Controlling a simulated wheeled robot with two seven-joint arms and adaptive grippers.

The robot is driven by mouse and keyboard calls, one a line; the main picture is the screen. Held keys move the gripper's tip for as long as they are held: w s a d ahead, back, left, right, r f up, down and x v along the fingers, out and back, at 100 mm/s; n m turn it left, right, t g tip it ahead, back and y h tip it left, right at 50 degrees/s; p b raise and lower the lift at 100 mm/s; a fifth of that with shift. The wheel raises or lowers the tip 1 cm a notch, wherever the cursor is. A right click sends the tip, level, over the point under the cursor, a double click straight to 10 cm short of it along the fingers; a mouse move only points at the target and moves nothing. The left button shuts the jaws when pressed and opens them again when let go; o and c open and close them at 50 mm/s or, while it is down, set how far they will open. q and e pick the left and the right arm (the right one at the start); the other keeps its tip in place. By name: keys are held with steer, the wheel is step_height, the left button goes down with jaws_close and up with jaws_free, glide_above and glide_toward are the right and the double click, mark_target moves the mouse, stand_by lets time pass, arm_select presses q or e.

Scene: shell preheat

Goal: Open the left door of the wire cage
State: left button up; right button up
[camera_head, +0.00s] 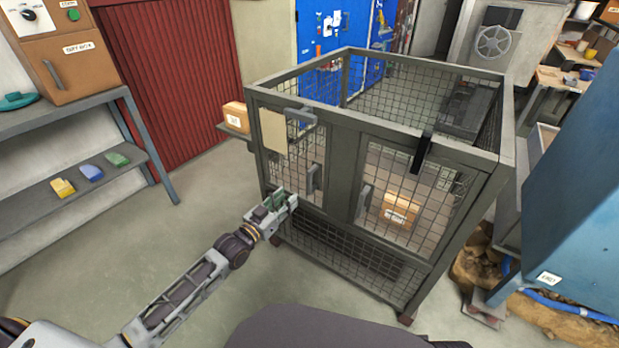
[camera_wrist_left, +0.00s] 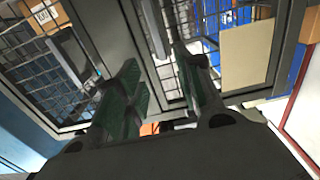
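The dark grey wire cage (camera_head: 345,160) stands in the middle of the head view. Its left door (camera_head: 293,150) bears a beige sheet, which also shows in the wrist view (camera_wrist_left: 248,52), and looks shut. The left door's upright grey handle (camera_head: 314,178) is at that door's right edge. My left gripper (camera_head: 284,201) is just below and left of this handle, in front of the cage. In the left wrist view my gripper (camera_wrist_left: 160,80) has its green-padded fingers apart, with a grey bar (camera_wrist_left: 155,30), probably the handle, beyond the gap. My right gripper is out of view.
The right door's handle (camera_head: 363,201) is close beside the left one. A black latch (camera_head: 421,152) hangs on the cage's upper front. A cardboard box (camera_head: 400,211) is inside. A shelf unit (camera_head: 75,175) stands left; the floor (camera_head: 170,240) between is clear. A blue cabinet (camera_head: 580,190) stands right.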

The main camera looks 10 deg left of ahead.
arm_select(q)
steer(key=shift+w, duration=0.2)
steer(key=b, duration=0.1)
glide_toward(308, 178)
steer(key=shift+w, duration=0.85)
steer(key=shift+d+b+x, duration=0.15)
steer(key=shift+b+x, duration=0.25)
steer(key=shift+x, duration=0.7)
steer(key=shift+d+b+x, duration=0.15)
steer(key=shift+b+x, duration=0.2)
steer(key=shift+x, duration=0.8)
steer(key=shift+b+x, duration=0.4)
steer(key=shift+x, duration=0.7)
steer(key=shift+b+x, duration=0.3)
steer(key=shift+x, duration=0.85)
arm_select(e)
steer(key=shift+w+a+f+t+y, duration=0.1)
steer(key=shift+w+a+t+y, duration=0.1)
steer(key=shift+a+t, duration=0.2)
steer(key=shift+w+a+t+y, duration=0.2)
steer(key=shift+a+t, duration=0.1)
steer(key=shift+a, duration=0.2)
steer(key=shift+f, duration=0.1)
arm_select(q)
jaws_close()
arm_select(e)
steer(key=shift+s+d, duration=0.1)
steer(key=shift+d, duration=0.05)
